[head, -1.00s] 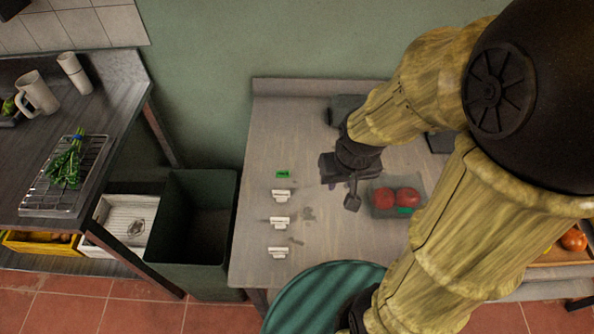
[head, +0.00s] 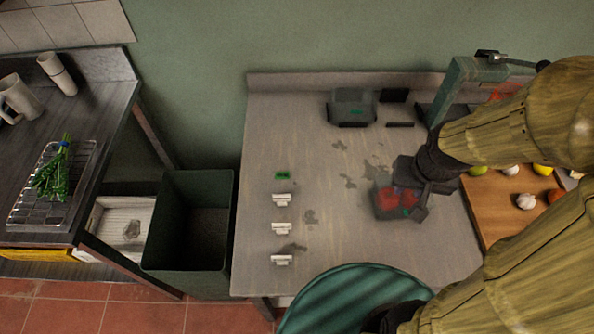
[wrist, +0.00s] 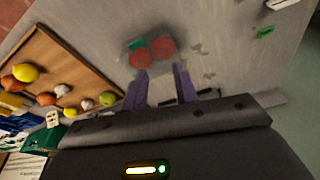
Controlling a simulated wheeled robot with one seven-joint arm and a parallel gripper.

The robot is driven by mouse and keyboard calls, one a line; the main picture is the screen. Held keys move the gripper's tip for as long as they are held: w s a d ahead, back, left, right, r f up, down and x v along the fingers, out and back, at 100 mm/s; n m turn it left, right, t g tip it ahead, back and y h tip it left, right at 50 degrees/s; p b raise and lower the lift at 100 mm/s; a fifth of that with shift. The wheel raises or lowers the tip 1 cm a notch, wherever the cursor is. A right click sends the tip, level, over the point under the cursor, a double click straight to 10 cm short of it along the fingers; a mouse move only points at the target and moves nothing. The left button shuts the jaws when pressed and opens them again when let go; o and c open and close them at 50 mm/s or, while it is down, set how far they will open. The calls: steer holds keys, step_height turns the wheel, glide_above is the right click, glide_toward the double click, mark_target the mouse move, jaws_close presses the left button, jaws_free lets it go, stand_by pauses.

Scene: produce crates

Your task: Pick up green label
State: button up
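A small green label (head: 282,175) lies flat on the grey table, left of the middle, behind a column of white label holders; it also shows in the wrist view (wrist: 265,32) at upper right. A second green label (head: 407,212) sits at the edge of a clear tray (head: 382,212) with two red tomatoes (wrist: 151,52); it shows in the wrist view (wrist: 136,44) too. My gripper (head: 424,206) is over the tray's right side in the head view, partly hiding it. In the wrist view my gripper's fingers (wrist: 160,86) are apart with nothing between them, pointing towards the tomatoes.
Three white label holders (head: 281,229) stand on the table's left side. A dark scale-like device (head: 352,107) is at the back. A wooden board (head: 512,212) with produce is at the right. A dark green bin (head: 190,262) stands left of the table.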

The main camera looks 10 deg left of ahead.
stand_by(0.3)
steer(key=w+a+f+n+g, duration=0.1)
steer(key=w+a, duration=0.3)
steer(key=a, duration=0.5)
steer(key=w+a+f+p, duration=0.1)
steer(key=w+a, duration=0.4)
steer(key=a, duration=0.5)
steer(key=w+a+f+n+g, duration=0.1)
steer(key=w+a, duration=0.3)
steer(key=a, duration=0.6)
steer(key=shift+w+f+n+g+p, duration=0.15)
steer(key=shift+w+n+g+p, duration=0.15)
steer(key=shift+w+p, duration=0.1)
steer(key=shift+f, duration=0.15)
step_height(320, 180, down, 12)
steer(key=shift+p, duration=1.1)
